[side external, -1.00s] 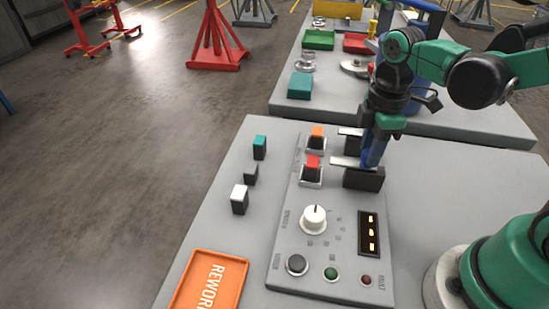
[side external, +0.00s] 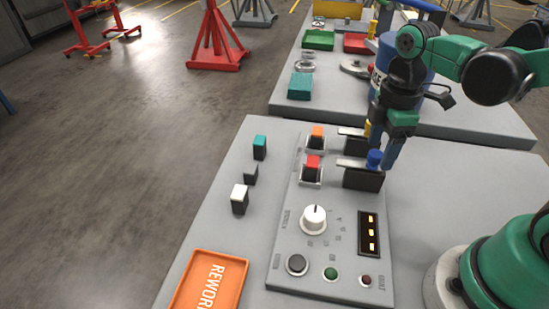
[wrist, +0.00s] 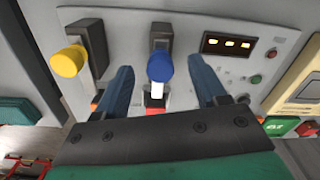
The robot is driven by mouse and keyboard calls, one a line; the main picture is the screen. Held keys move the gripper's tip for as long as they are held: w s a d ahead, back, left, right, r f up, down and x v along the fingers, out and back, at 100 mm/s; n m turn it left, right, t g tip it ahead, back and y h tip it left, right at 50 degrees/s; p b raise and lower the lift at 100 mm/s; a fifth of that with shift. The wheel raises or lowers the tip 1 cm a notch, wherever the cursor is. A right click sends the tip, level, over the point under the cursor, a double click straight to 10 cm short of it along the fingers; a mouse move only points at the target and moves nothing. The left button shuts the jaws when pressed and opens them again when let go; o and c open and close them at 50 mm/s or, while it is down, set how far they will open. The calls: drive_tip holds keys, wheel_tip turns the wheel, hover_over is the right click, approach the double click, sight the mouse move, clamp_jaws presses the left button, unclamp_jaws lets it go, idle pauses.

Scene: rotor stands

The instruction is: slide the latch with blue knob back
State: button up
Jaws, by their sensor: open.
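The blue knob (side external: 374,158) stands upright on the nearer latch, whose black housing (side external: 362,180) sits at the right of the grey panel. Its pale bar (side external: 350,163) points left toward the red switch. In the wrist view the blue knob (wrist: 160,67) lies between my two blue fingers, with a gap on each side. My gripper (side external: 392,152) is open and empty, just right of the knob in the side view. The yellow knob (wrist: 68,62) of the other latch is outside my fingers, at left in the wrist view.
A red switch (side external: 312,167) and an orange switch (side external: 317,137) stand left of the latches. A white dial (side external: 313,218) and a lit display (side external: 369,232) are nearer on the panel. An orange tray (side external: 209,285) lies at the front left.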

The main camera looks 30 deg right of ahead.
sight(376, 153)
drive_tip(key=shift+r, duration=2.45)
drive_tip(key=m, duration=0.1)
drive_tip(key=m+t, duration=0.1)
drive_tip(key=shift+w+a+f+m+t, duration=0.15)
drive_tip(key=shift+a+f+m+t, duration=0.05)
drive_tip(key=shift+f+m+t, duration=0.1)
drive_tip(key=m+t, duration=0.2)
drive_tip(key=m, duration=0.2)
drive_tip(key=shift+w+a+f+m+t, duration=0.15)
drive_tip(key=shift+w+a+m+t, duration=0.15)
drive_tip(key=shift+w+a+t, duration=0.1)
drive_tip(key=shift+w+a+m+t, duration=0.2)
drive_tip(key=shift+m+t, duration=0.4)
drive_tip(key=shift+m, duration=0.5)
drive_tip(key=m, duration=0.1)
drive_tip(key=m+t, duration=0.1)
drive_tip(key=shift+w+a+m+t, duration=0.15)
drive_tip(key=shift+w+m+t, duration=0.15)
